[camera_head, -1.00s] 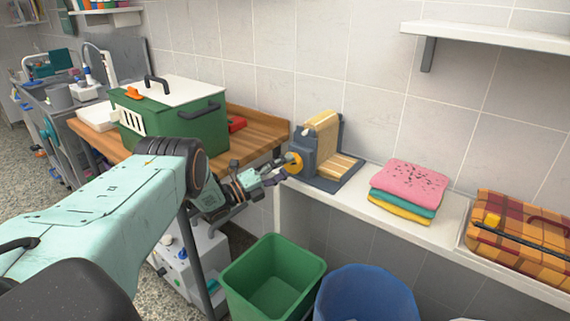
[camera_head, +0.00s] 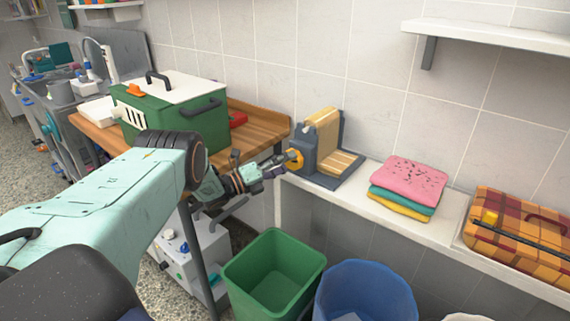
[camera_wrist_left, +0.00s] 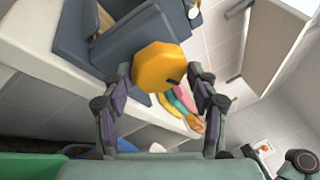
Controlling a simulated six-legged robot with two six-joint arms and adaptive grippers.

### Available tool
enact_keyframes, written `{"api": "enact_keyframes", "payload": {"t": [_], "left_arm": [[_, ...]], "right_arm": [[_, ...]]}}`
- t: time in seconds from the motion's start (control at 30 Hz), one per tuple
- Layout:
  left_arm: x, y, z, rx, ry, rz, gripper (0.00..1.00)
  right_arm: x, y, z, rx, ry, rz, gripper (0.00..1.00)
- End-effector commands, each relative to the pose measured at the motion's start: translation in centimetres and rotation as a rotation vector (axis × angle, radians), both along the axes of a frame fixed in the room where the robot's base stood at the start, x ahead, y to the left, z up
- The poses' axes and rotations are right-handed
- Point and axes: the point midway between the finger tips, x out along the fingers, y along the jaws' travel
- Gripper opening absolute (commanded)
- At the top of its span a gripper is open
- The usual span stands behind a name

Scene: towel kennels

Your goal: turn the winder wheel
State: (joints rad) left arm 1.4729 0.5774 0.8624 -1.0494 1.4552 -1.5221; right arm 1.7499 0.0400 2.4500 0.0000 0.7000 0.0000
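The winder (camera_head: 322,150) is a blue-grey stand holding a tan striped towel, at the left end of the white shelf. Its wheel is a yellow knob (camera_head: 294,159) on the side facing my left arm. My left gripper (camera_head: 283,162) reaches it from the left. In the left wrist view the yellow wheel (camera_wrist_left: 160,66) lies between the two spread fingers of the left gripper (camera_wrist_left: 162,88). The left finger is close to its edge, and a gap shows at the right finger. A small dark peg stands on the wheel's face. My right gripper is not in view.
A green kennel box (camera_head: 170,115) stands on the wooden counter at left. Folded pink, teal and yellow towels (camera_head: 408,187) and a plaid bundle (camera_head: 520,225) lie right of the winder. Green (camera_head: 240,277) and blue (camera_head: 365,300) bins stand below. A wall shelf (camera_head: 490,36) is above right.

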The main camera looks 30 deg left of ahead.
Motion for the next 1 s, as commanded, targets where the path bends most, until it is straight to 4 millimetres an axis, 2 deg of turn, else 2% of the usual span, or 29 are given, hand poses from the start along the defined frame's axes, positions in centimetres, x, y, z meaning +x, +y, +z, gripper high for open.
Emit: {"api": "enact_keyframes", "payload": {"t": [0.03, 0.23, 0.63, 0.77, 1.0], "left_arm": [[0.1, 0.0, 0.1, 0.000, -0.002, -0.001, 0.65], [0.0, 0.0, 0.0, -0.001, 0.001, -0.001, 0.80], [-0.7, 0.4, -0.2, -0.001, 0.005, 0.002, 0.80], [-2.4, 1.5, -0.5, -0.002, 0.003, 0.004, 0.80], [-6.8, 3.9, -1.2, -0.001, 0.003, 0.004, 0.80]], "right_arm": [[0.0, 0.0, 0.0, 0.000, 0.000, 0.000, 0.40], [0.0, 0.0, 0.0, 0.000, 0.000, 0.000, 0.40], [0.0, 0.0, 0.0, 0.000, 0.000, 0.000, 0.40], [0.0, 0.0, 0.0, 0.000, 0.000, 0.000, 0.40], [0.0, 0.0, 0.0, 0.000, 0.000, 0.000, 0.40]]}}
